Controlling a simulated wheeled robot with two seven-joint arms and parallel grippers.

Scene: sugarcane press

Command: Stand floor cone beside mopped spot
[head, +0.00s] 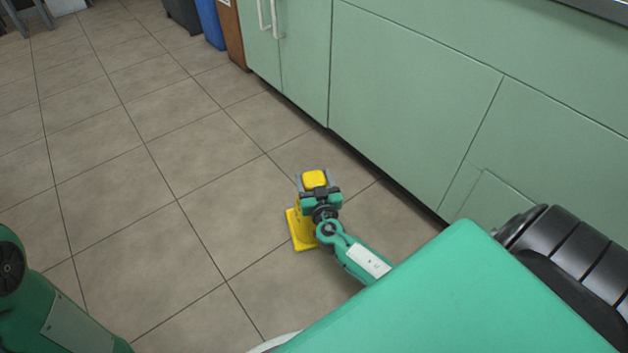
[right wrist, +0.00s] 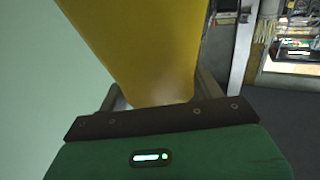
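The yellow floor cone (head: 300,231) is on or just above the tiled floor in the head view, its square base showing left of my right gripper. My right gripper (head: 314,187) is over the cone's top, with yellow between its fingers. In the right wrist view the yellow cone (right wrist: 145,50) fills the space between the two fingers of my right gripper (right wrist: 160,95), which are closed against its sides. Whether the base touches the floor is unclear. No mopped spot can be made out on the floor. My left arm shows at the lower left; its gripper is out of view.
Green cabinets (head: 400,110) run along the right side, close to the cone. A blue bin (head: 211,25), a dark bin (head: 183,14) and a brown box (head: 232,35) stand at the back. The tiled floor (head: 130,170) to the left is clear.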

